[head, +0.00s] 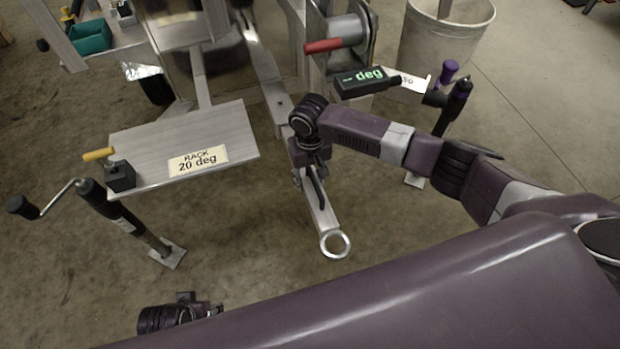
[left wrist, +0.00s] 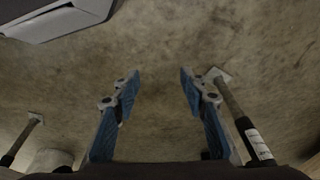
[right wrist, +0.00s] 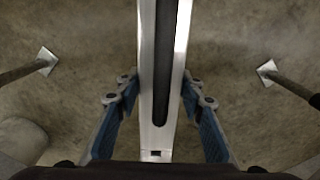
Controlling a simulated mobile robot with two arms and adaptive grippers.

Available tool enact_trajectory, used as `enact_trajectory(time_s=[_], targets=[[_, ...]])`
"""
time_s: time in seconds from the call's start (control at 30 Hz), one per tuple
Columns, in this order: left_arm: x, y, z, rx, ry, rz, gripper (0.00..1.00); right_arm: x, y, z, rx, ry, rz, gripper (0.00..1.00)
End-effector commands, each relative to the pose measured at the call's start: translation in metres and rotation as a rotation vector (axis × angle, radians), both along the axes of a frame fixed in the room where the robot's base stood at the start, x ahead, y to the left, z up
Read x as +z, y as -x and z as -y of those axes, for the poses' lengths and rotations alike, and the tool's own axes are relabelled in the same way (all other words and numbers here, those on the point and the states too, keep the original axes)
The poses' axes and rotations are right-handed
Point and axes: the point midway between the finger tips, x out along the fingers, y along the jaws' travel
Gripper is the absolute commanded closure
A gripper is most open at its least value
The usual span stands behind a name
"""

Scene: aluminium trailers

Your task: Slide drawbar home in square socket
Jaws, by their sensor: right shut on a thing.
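The drawbar (head: 322,211) is a pale metal bar with a ring eye at its near end. It runs away toward the trailer, in line with a longer metal beam (head: 264,68); where it enters the square socket is hard to make out behind my right arm. My right gripper (head: 314,178) is shut on the drawbar from above. In the right wrist view the bar (right wrist: 176,60), with a long dark slot, passes between its fingers. My left gripper (left wrist: 158,80) is open and empty over bare floor; only part of it shows low in the head view.
A plate labelled "RACK 20 deg" (head: 230,130) lies left of the drawbar. A crank jack (head: 125,215) stands at left and a purple-knobbed one (head: 452,100) at right. A red-handled winch (head: 345,35), a "deg" display (head: 362,80) and a bucket (head: 440,45) are behind.

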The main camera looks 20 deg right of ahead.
Motion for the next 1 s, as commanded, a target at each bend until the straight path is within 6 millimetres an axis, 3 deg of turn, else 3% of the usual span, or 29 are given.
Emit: enact_trajectory(time_s=[1.0], targets=[[-0.025, 0.006, 0.0, -0.002, 0.0, -0.015, 0.6, 0.003, -0.002, -0.001, 0.0, -0.004, 0.009, 1.0]])
